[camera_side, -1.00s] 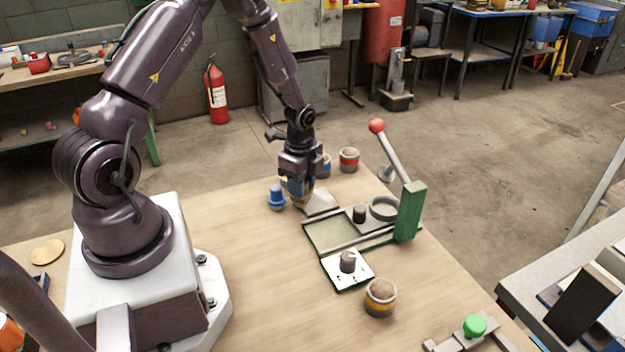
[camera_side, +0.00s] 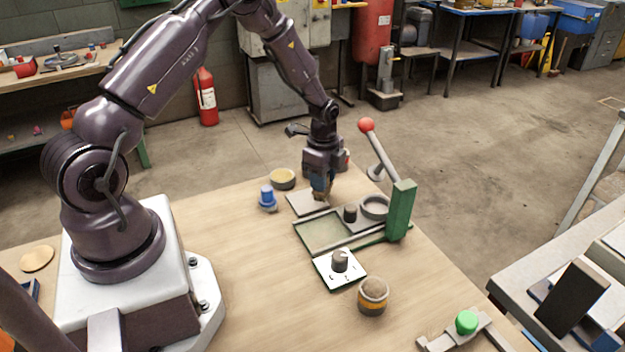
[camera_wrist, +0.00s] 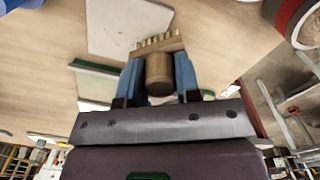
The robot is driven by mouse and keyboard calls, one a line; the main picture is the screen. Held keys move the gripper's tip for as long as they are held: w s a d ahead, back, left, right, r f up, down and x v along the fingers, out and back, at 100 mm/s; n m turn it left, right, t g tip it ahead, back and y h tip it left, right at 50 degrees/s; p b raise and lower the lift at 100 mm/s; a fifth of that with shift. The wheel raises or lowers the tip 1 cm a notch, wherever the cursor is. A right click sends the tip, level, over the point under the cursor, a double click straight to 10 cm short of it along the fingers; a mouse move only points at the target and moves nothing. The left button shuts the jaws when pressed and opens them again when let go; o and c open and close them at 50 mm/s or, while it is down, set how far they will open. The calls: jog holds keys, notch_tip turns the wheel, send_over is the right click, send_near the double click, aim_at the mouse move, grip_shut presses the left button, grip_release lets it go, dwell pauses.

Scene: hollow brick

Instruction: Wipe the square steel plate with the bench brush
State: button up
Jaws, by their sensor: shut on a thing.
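The square steel plate (camera_side: 302,202) lies flat on the wooden bench, bare and grey; the wrist view shows it as a pale sheet (camera_wrist: 125,22). My gripper (camera_side: 321,190) points down at the plate's right end. Its blue fingers (camera_wrist: 158,75) are shut on the bench brush, whose wooden handle (camera_wrist: 157,72) and pale bristle row (camera_wrist: 160,40) show in the wrist view. In the side view the brush is mostly hidden by the fingers. The bristles overlap the plate's edge in the wrist view; I cannot tell if they touch it.
A green lever press (camera_side: 401,212) with a red knob stands right of the plate, its tray in front. A blue object (camera_side: 268,198) and a yellow-topped tin (camera_side: 283,179) stand on the left. A white dial box (camera_side: 340,268) and orange-banded tin (camera_side: 373,296) are nearer.

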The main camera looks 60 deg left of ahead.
jog(key=shift+s+d, duration=0.1)
jog(key=shift+d, duration=0.4)
jog(key=shift+s+a, duration=0.1)
jog(key=shift+s, duration=3.75)
notch_tip(320, 180, up, 8)
jog(key=shift+w+r, duration=0.15)
